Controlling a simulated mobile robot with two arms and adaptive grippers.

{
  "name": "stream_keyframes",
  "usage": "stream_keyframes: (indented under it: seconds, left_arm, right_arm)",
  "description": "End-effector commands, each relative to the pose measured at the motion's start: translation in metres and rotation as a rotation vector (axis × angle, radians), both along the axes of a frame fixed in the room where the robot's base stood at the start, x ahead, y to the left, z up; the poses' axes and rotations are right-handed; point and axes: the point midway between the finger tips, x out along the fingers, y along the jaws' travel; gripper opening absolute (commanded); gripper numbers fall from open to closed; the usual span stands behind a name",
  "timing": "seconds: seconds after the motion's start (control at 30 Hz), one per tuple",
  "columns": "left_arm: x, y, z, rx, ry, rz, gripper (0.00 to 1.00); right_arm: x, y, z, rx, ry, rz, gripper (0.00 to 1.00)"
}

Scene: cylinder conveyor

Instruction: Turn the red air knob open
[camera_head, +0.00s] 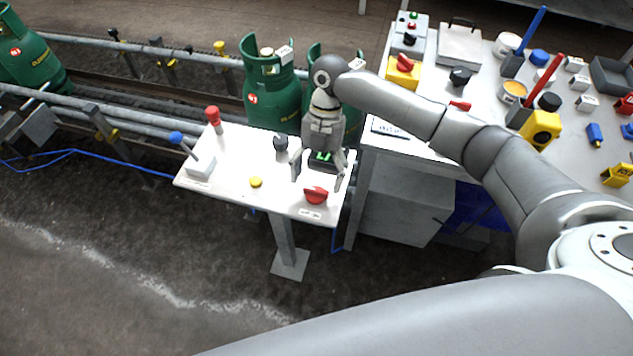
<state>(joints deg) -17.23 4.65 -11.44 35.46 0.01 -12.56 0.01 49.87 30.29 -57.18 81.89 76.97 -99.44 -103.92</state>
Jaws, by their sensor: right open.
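The red air knob (316,195) sits near the front right corner of the white control panel (230,190), with a small label in front of it. My right gripper (319,187) points down over that corner. Its fingers are spread, one on each side of the knob in the picture; I cannot tell whether they touch it. My left gripper is not in view.
A blue-tipped lever (176,137), a red-topped post (213,117), a black knob (281,143) and a yellow button (256,182) share the panel. Green gas cylinders (262,95) stand on the conveyor behind. A cluttered workbench (465,100) is at the right. Floor in front is clear.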

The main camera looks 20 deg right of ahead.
Motion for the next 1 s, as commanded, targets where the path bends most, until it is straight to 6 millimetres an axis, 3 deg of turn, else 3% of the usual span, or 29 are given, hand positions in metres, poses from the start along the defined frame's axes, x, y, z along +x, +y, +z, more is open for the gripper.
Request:
stream_keyframes:
  seconds: [0.2, 0.4, 0.6, 1.0]
  left_arm:
    - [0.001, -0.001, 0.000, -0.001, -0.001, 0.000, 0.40]
    - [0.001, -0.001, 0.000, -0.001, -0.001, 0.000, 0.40]
    - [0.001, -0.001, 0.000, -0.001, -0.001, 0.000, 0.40]
    - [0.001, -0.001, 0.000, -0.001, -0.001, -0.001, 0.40]
  right_arm:
    - [0.017, -0.010, 0.046, 0.001, -0.004, -0.001, 0.75]
    - [0.026, -0.016, 0.074, 0.000, -0.002, 0.001, 0.75]
    - [0.029, -0.018, 0.083, 0.000, -0.001, 0.001, 0.75]
    - [0.029, -0.018, 0.083, 0.000, 0.000, 0.001, 0.75]
